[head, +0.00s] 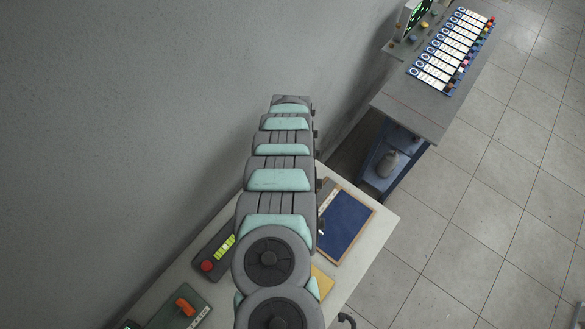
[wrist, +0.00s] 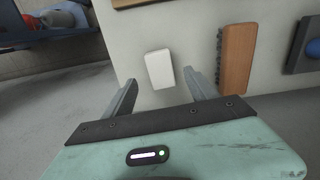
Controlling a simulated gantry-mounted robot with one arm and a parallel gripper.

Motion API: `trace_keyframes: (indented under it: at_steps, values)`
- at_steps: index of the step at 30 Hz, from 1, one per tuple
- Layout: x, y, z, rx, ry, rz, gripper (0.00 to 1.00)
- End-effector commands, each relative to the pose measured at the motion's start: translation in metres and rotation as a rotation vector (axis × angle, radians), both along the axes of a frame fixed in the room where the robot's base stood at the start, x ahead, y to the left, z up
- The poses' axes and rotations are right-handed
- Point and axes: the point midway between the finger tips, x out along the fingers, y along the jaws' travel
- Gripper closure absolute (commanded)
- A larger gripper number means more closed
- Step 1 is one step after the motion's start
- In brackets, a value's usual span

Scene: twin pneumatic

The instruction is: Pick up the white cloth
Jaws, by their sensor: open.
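The white cloth (wrist: 158,69) shows in the wrist view as a small pale block-like shape on the light table top (wrist: 192,28). My gripper (wrist: 160,82) is open, with one finger on either side of the cloth's near end in the picture. Nothing is held between the fingers. Whether the fingers are level with the cloth or above it, I cannot tell. In the head view my own arm covers much of the bench (head: 375,215), and I cannot make out the cloth or the gripper's fingers there.
A wooden brush (wrist: 237,58) lies right of the cloth. A blue panel (head: 344,222) lies on the bench. A red button box (head: 207,266), an orange-handled switch (head: 186,307) and a yellow item (head: 322,284) lie around my arm. A second bench (head: 420,108) stands beyond. Tiled floor is clear at right.

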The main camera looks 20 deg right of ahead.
Motion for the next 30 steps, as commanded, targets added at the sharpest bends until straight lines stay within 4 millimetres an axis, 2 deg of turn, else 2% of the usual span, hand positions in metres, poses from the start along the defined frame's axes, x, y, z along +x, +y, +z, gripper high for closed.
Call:
trace_keyframes:
  at_steps: [10,16,24,30]
  values:
    - [-0.001,-0.001,-0.032,-0.003,-0.002,0.000,0.34]
    - [-0.001,0.001,-0.040,0.000,-0.001,-0.001,0.34]
    - [-0.001,0.001,-0.040,0.001,-0.001,0.000,0.34]
    - [0.000,0.001,-0.040,0.001,-0.001,0.000,0.48]
